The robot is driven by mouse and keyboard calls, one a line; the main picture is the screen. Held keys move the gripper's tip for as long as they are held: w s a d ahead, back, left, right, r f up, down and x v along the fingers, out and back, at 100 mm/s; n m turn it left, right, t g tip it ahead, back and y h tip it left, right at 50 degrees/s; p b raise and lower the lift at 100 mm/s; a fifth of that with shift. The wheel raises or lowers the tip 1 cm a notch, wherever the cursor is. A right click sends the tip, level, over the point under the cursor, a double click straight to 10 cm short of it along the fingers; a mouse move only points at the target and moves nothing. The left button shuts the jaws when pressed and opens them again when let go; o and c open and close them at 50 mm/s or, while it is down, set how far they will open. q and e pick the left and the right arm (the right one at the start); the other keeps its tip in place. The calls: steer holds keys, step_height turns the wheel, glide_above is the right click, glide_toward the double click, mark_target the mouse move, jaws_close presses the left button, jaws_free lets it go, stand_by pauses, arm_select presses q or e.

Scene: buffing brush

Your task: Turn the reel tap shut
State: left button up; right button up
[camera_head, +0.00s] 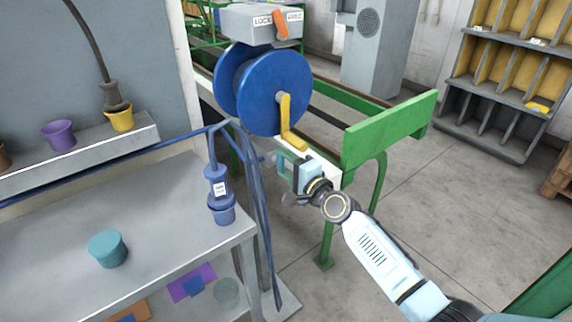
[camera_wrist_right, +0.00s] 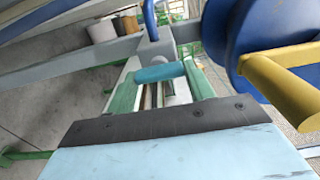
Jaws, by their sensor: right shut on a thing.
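The reel is a blue drum (camera_head: 272,92) with a yellow crank (camera_head: 289,122). My right gripper (camera_head: 284,160) is low in front of the reel, beside the green bench frame. In the right wrist view its two green fingers (camera_wrist_right: 163,84) are shut on a short teal-blue bar, which looks like the tap handle (camera_wrist_right: 160,73). The bar lies crosswise between the fingertips, next to a grey pipe or bracket (camera_wrist_right: 128,46). In the head view the gripper mostly hides the tap, so its exact turn is unclear. My left gripper is out of view.
A grey box (camera_head: 248,22) with an orange lever (camera_head: 280,25) sits above the reel. The crank (camera_wrist_right: 275,85) is close on the gripper's right in the wrist view. Blue hoses (camera_head: 262,215) hang left of the gripper, beside a grey table (camera_head: 160,190). Floor is clear at right.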

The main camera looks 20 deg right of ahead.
stand_by(0.4)
steer(key=o, duration=1)
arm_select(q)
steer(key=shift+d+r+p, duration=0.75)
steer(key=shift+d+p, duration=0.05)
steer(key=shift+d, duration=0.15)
arm_select(e)
steer(key=v, duration=1.3)
steer(key=shift+s, duration=0.25)
steer(key=shift+f, duration=0.1)
